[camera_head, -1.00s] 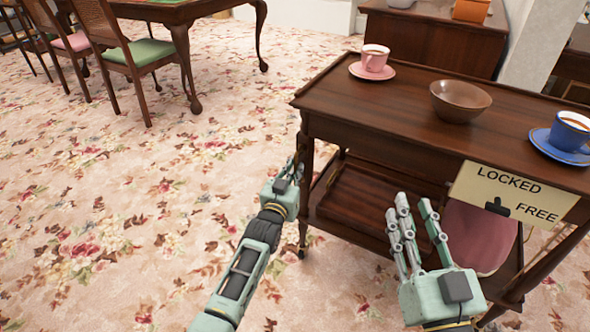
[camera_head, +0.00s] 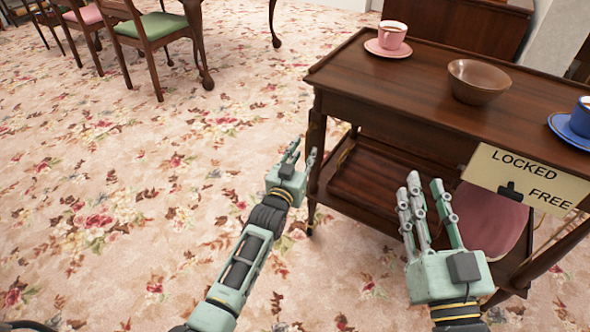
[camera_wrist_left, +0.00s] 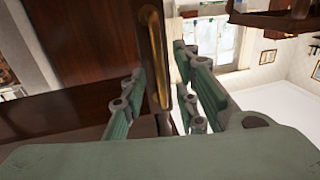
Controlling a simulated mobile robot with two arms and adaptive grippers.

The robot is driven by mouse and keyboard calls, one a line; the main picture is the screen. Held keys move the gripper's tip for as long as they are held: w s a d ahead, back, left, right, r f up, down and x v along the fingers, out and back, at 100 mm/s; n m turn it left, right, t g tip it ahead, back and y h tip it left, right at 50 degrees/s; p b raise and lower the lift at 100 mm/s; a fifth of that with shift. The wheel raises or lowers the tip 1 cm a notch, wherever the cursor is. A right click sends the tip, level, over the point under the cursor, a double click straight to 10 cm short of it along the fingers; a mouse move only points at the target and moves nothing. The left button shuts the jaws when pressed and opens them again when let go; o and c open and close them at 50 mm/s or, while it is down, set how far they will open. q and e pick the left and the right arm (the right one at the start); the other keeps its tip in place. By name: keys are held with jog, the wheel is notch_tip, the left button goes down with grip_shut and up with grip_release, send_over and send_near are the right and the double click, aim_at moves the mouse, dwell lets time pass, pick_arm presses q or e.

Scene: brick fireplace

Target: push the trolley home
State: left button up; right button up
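The trolley is dark wood with a top (camera_head: 400,85) and a lower shelf (camera_head: 368,180). A yellowish sign (camera_head: 480,170) on its near side reads LOCKED above FREE. A small black lever (camera_head: 511,191) sits by the words; I cannot tell its setting. A brass handle (camera_wrist_left: 153,50) runs upright at the trolley's left end. My left gripper (camera_head: 300,150) is open beside that end. In the left wrist view its fingers stand apart with the handle between them, without clear contact. My right gripper (camera_head: 426,185) is open and empty before the near side.
On the top stand a pink cup (camera_head: 392,35) on a saucer, a brown bowl (camera_head: 478,80) and a blue cup (camera_head: 582,115). A chair with a green seat (camera_head: 150,27) is at the upper left. The flowered carpet (camera_head: 120,160) is clear left of the trolley.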

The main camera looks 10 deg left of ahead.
pick_arm(q)
jog(key=s+a, duration=0.1)
jog(key=s, duration=0.7)
jog(key=shift+s+a, duration=0.15)
jog(key=shift+s, duration=0.25)
